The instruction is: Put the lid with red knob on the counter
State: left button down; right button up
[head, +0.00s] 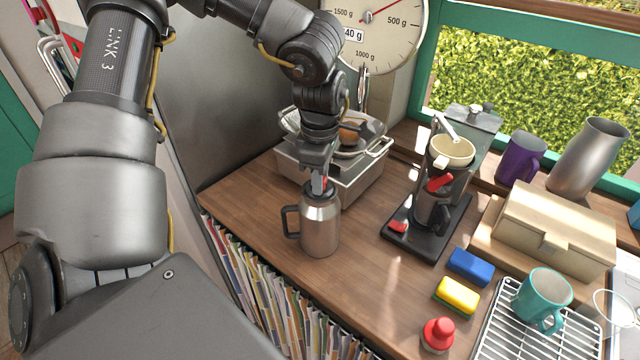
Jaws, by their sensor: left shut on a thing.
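A steel jug (320,232) with a black handle stands upright on the wooden counter (375,275), left of the coffee maker. My left gripper (319,187) points down at the top of this jug and is shut on a small red piece, which looks like the red knob of its lid. The lid's body is mostly hidden by the fingers, so I cannot tell whether it rests on the jug or is lifted. My right gripper is not in view.
A metal basin (360,182) with dishes stands behind the jug. The black coffee maker (432,222) stands to its right. A blue sponge (471,266), a yellow sponge (457,295) and a red-topped object (438,334) are front right. The counter right of the jug is bare.

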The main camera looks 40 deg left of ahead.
pick_arm(q)
jog(key=shift+s+a+f, duration=0.1)
jog(key=shift+s+f, duration=0.15)
jog(key=shift+f, duration=0.05)
jog(key=shift+w+r+b, duration=0.15)
jog(key=shift+r+b, duration=0.1)
jog(key=shift+b, duration=0.05)
notch_tip(320, 180, up, 9)
jog(key=shift+b, duration=1.15)
jog(key=shift+w+r, duration=0.1)
jog(key=shift+r, duration=0.1)
jog(key=shift+w+a, duration=0.1)
jog(key=shift+a, duration=0.05)
jog(key=shift+r, duration=0.1)
